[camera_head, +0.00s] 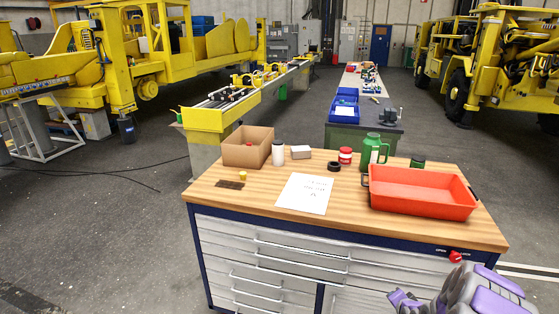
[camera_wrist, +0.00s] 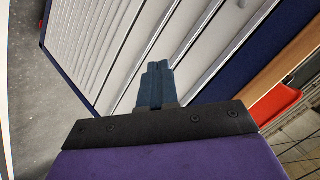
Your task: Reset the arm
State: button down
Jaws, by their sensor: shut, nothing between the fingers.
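My gripper (camera_wrist: 158,68) shows in the wrist view with its dark fingers together and nothing between them. It is in front of the grey drawer fronts of the workbench (camera_wrist: 105,40), which look tilted in this view. I cannot tell if the fingers touch them. In the head view my purple and grey arm is folded low at the bottom right corner, in front of the workbench (camera_head: 240,205). The fingers are not clearly visible there.
On the workbench stand a red tray (camera_head: 420,195), a cardboard box (camera_head: 247,147), a white bottle (camera_head: 278,153), a green jug (camera_head: 374,151) and a paper sheet (camera_head: 304,194). A red knob (camera_head: 456,256) sits on its front right. Open floor (camera_head: 90,220) lies to the left.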

jog(key=s+a+r+n+g, duration=0.3)
jog(key=s+a+r, duration=0.4)
jog(key=r, duration=0.2)
jog(key=s+a+r+n+g, duration=0.3)
jog(key=s+a+r, duration=0.35)
jog(key=r, duration=0.25)
jog(key=s+a+r+n+g, duration=0.2)
jog(key=s+a+r, duration=0.1)
jog(key=s, duration=0.7)
jog(key=s+a+r+n+g, duration=0.1)
jog(key=s+a+r, duration=0.3)
jog(key=s, duration=0.7)
jog(key=s+a+r+n+g+y, duration=0.1)
jog(key=s+a+r+n+g, duration=0.1)
jog(key=s, duration=0.8)
jog(key=a+r+g, duration=0.1)
jog(key=a+r, duration=0.1)
jog(key=a, duration=0.1)
jog(key=shift+s+n+g, duration=0.3)
jog(key=shift+s, duration=0.1)
jog(key=c, duration=1.8)
grip_release()
